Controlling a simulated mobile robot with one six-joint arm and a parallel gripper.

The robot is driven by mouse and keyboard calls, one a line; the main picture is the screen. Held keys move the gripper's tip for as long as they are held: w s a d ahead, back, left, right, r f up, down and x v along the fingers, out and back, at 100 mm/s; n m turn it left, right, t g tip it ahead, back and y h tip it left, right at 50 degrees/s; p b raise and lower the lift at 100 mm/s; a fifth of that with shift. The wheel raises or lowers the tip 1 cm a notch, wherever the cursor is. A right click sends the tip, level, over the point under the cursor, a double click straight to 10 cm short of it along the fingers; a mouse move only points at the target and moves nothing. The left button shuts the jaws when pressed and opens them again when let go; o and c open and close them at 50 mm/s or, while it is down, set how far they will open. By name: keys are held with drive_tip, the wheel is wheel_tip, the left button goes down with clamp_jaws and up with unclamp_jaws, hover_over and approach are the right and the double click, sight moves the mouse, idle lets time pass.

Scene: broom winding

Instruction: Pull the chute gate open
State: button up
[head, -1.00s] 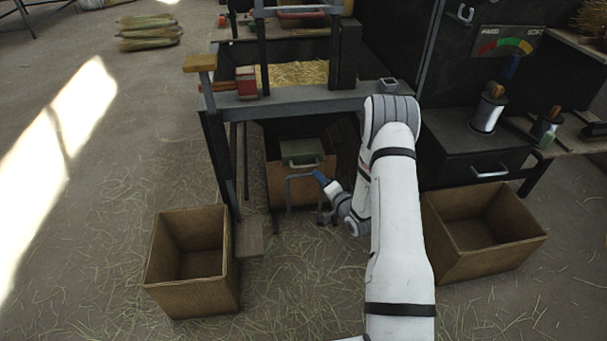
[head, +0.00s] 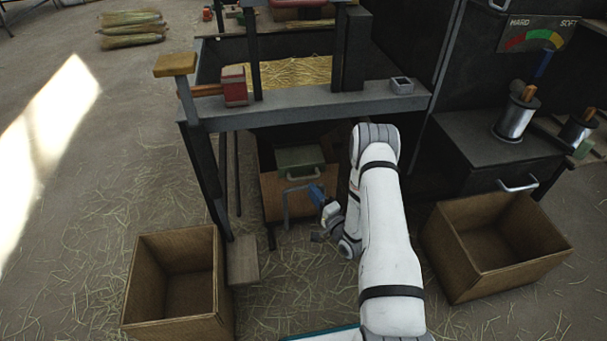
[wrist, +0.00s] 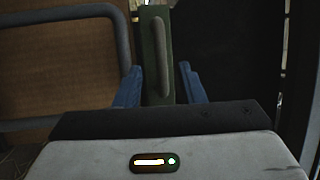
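The chute gate appears to be the green panel (head: 302,157) with a pale bar handle (head: 303,176), under the grey bench. In the wrist view the green panel (wrist: 154,85) stands edge-up ahead, with its handle (wrist: 161,55) between the lines of my two blue fingers. My gripper (head: 318,194) is low, just below and right of the handle in the head view. In the wrist view my gripper (wrist: 161,90) is open, fingers apart, with nothing clearly held. Whether the fingers reach around the handle cannot be told.
A grey bar frame (head: 287,208) stands left of my gripper, before a brown panel (head: 270,195); its tube (wrist: 75,12) shows in the wrist view. Cardboard boxes stand left (head: 180,285) and right (head: 495,240). A wooden pedal (head: 243,262) is beside the left box.

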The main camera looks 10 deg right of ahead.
sight(303, 178)
drive_tip(key=b+x, duration=0.2)
drive_tip(key=x, duration=0.5)
drive_tip(key=shift+c, duration=0.4)
drive_tip(key=shift+d, duration=0.1)
clamp_jaws()
